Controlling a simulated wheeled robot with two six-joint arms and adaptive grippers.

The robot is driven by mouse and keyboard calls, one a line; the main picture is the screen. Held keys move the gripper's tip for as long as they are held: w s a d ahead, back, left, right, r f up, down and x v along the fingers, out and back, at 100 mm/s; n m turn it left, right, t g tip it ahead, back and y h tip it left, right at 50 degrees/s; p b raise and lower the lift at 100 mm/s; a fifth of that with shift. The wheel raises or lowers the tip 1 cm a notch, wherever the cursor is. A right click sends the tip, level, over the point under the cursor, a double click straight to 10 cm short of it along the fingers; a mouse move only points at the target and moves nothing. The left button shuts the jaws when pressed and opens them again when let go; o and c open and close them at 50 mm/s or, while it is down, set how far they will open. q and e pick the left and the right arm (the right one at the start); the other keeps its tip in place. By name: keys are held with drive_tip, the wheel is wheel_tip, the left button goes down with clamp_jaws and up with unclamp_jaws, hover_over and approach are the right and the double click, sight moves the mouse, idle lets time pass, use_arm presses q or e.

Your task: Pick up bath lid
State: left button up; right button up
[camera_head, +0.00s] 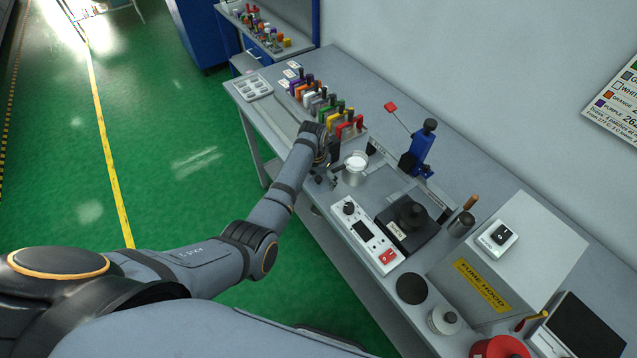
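A round black lid with a knob (412,214) sits on a square black unit (397,236) with a small white label, in the right middle of the bench; it looks like the bath lid. My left gripper (326,181) points down at the bench's near edge, left of and farther back than the lid, and apart from it. Its two dark fingertips look spread, with nothing seen between them. My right gripper is not in view.
A white cup (355,166) stands just right of my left gripper. A control box (362,236) with a red switch sits before the black unit. A blue stand (419,154), a fume hood box (500,262) and a lidded pot (443,319) are nearby.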

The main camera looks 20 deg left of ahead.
sight(316, 178)
use_arm(q)
drive_tip(key=shift+s, duration=0.2)
drive_tip(key=c, duration=1.4)
drive_tip(key=shift+c, duration=1.2)
drive_tip(key=shift+f, duration=0.1)
drive_tip(key=shift+s, duration=0.1)
drive_tip(key=shift+a+b, duration=0.35)
drive_tip(key=shift+b, duration=0.1)
wheel_tip(316, 178, up, 12)
drive_tip(key=b, duration=0.2)
drive_tip(key=s+a+b, duration=0.2)
drive_tip(key=a+b, duration=0.3)
drive_tip(key=a, duration=1.4)
drive_tip(key=shift+f, duration=0.15)
